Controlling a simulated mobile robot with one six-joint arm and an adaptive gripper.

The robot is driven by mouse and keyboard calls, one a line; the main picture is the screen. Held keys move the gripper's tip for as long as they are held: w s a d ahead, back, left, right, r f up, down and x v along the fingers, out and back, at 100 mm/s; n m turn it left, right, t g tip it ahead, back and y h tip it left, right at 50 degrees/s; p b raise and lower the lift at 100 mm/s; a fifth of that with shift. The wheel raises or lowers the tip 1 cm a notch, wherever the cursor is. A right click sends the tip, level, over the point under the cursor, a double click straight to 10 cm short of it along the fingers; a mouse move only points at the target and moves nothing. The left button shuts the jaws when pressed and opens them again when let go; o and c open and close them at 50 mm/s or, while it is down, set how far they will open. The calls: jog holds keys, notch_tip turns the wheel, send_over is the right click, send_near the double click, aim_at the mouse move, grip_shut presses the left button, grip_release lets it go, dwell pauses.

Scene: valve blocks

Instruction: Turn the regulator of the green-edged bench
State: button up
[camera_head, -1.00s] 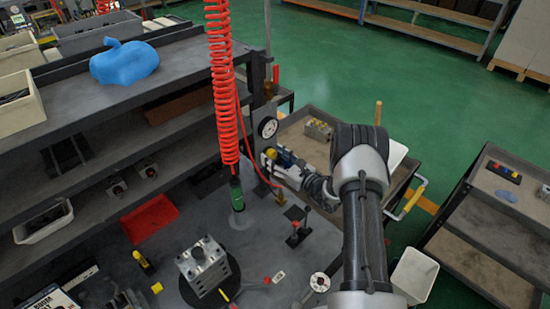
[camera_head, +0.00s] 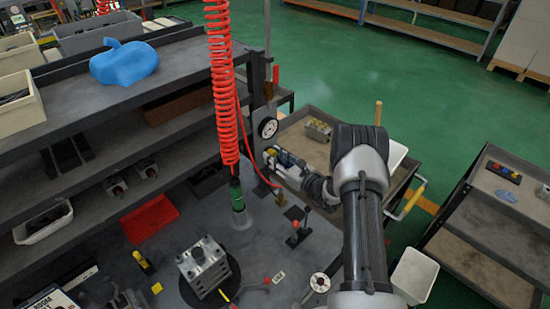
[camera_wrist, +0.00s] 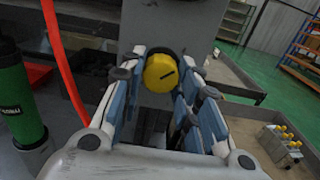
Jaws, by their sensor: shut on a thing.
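The regulator knob (camera_wrist: 161,73) is a round yellow knob with a dark line on its face, slanting up to the right in the wrist view. My gripper (camera_wrist: 160,85) has its blue-padded fingers on both sides of the knob, shut on it. In the head view my gripper (camera_head: 272,157) reaches left to the regulator by the bench's corner post, below a round white gauge (camera_head: 267,128). The knob is mostly hidden there by my fingers. I cannot make out a green edge on the bench.
A coiled red hose (camera_head: 221,85) hangs left of my gripper, with a green tool (camera_head: 238,199) at its end. A metal block (camera_head: 203,267) sits on the bench top. A cart (camera_head: 320,151) with a small valve block stands behind my gripper.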

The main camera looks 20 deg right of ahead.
jog(key=shift+m, duration=0.3)
jog(key=m+b, duration=0.2)
jog(key=m, duration=1.4)
jog(key=shift+a+r+m, duration=0.1)
jog(key=shift+r+m, duration=0.05)
jog(key=shift+m, duration=0.55)
jog(key=o, duration=1.1)
jog(key=shift+c, duration=0.2)
